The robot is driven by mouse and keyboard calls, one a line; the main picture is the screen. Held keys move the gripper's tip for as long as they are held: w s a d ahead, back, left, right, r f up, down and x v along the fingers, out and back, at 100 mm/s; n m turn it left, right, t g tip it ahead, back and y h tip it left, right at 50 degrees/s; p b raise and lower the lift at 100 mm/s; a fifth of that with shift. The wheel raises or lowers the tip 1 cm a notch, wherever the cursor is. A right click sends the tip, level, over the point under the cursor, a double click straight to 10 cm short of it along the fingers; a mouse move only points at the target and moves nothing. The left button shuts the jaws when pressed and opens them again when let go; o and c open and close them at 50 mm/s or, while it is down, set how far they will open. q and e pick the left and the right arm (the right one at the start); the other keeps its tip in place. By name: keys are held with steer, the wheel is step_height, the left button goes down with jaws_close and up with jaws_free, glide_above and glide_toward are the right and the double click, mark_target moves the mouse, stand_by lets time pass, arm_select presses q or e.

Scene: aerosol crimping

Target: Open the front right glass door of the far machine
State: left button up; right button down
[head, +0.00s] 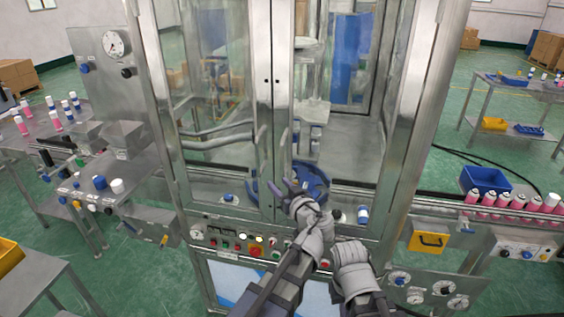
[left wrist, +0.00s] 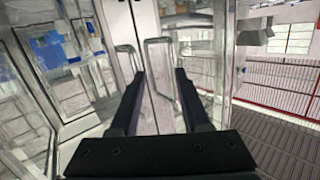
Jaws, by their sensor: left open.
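The far machine (head: 278,90) is a steel cabinet with glass front doors. Its front right glass door (head: 340,150) has a steel frame with an upright bar handle (head: 284,147) near the middle seam. In the head view this door looks closed or nearly so. My left gripper (head: 282,186) is open in front of the lower door frames, just below the handles. In the left wrist view, two loop handles (left wrist: 160,68) stand beyond the open fingers (left wrist: 158,74). The right-hand loop appears between the fingertips; I cannot tell whether they touch it. My right gripper cannot be made out.
Buttons and a red knob (head: 254,250) line the panel below the doors. A conveyor with pink cans (head: 505,205) and a blue bin (head: 485,180) is on the right. Small bench machines (head: 110,160) stand on the left.

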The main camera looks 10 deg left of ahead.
mark_target(283, 163)
arm_select(q)
steer(key=w+d+r+t, duration=0.1)
steer(key=d+r+t, duration=0.1)
steer(key=d+r, duration=0.1)
steer(key=shift+x, duration=4.05)
steer(key=shift+w+d, duration=0.15)
steer(key=shift+d, duration=0.05)
jaws_close()
